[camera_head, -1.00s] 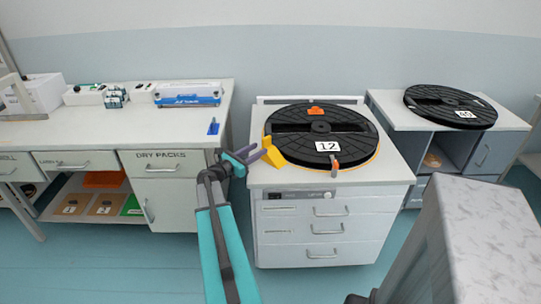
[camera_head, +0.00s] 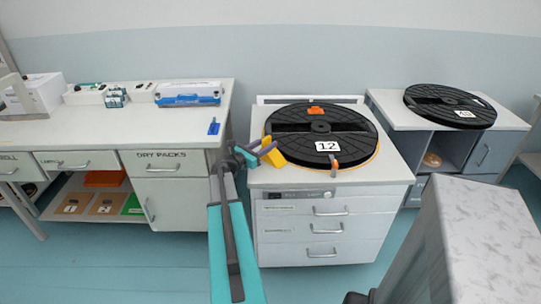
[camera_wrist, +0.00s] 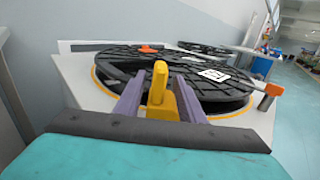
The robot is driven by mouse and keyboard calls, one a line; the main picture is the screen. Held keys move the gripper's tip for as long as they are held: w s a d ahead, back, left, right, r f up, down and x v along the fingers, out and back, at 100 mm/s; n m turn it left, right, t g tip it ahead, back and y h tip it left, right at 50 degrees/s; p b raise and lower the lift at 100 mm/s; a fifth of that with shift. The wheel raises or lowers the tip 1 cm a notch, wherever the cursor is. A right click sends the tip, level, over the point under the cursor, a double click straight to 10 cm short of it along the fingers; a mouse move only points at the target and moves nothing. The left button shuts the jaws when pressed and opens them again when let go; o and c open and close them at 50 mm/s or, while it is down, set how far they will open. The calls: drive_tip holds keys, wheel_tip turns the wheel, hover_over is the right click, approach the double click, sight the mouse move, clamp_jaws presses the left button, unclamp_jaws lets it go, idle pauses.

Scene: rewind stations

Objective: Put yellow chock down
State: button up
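The yellow chock (camera_head: 275,155) stands at the left edge of the black reel marked 12 (camera_head: 350,146), on top of the white drawer cabinet. In the wrist view the chock (camera_wrist: 158,85) is upright, between the two purple fingers of my gripper (camera_wrist: 157,92). The fingers are apart, with a gap visible on the chock's left side; on the right it is close to the finger, and contact is unclear. In the head view my gripper (camera_head: 262,150) reaches in from the left at the chock. The chock's lower part is partly hidden.
Orange pieces sit at the reel's back (camera_head: 316,110) and front (camera_head: 334,162). A white bench (camera_head: 130,125) with boxes stands to the left. Another cabinet with a reel marked 40 (camera_head: 450,105) stands to the right. The cabinet top's front left corner is clear.

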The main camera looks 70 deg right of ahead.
drive_tip(key=shift+r+p+x, duration=0.15)
drive_tip(key=shift+p+x, duration=0.1)
drive_tip(key=shift+x, duration=0.85)
drive_tip(key=shift+r+p+x, duration=0.1)
drive_tip(key=shift+p+x, duration=0.1)
drive_tip(key=shift+x, duration=0.9)
drive_tip(key=shift+c, duration=0.2)
clamp_jaws()
